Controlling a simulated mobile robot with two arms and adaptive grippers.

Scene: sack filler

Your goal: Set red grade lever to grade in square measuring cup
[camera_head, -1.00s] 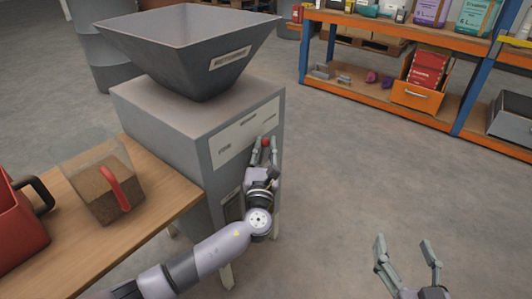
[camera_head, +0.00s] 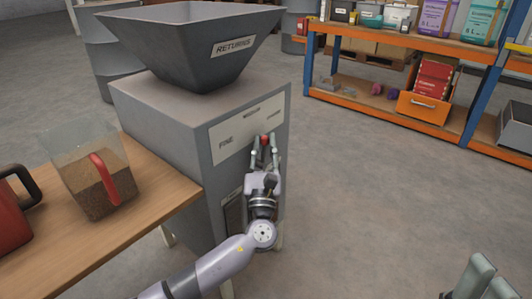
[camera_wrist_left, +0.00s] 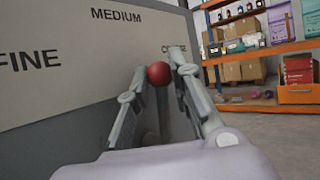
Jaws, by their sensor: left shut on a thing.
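The red lever knob (camera_head: 265,139) is at the right side of the label panel (camera_head: 234,137) on the grey machine. My left gripper (camera_head: 264,146) is shut on the knob, with its fingers on either side. In the left wrist view the red knob (camera_wrist_left: 158,74) sits between the fingertips, below and near a partly hidden label, probably COARSE; FINE and MEDIUM are farther left. The clear square measuring cup (camera_head: 91,166) with a red handle stands on the wooden table and holds brown granular material. My right gripper (camera_head: 490,275) is partly cut off at the bottom right.
A grey hopper (camera_head: 190,45) labelled RETURNS tops the machine. A red container (camera_head: 12,215) with a black handle stands on the wooden table (camera_head: 130,220). An orange shelf (camera_head: 400,110) with goods is at the back right. The floor between is clear.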

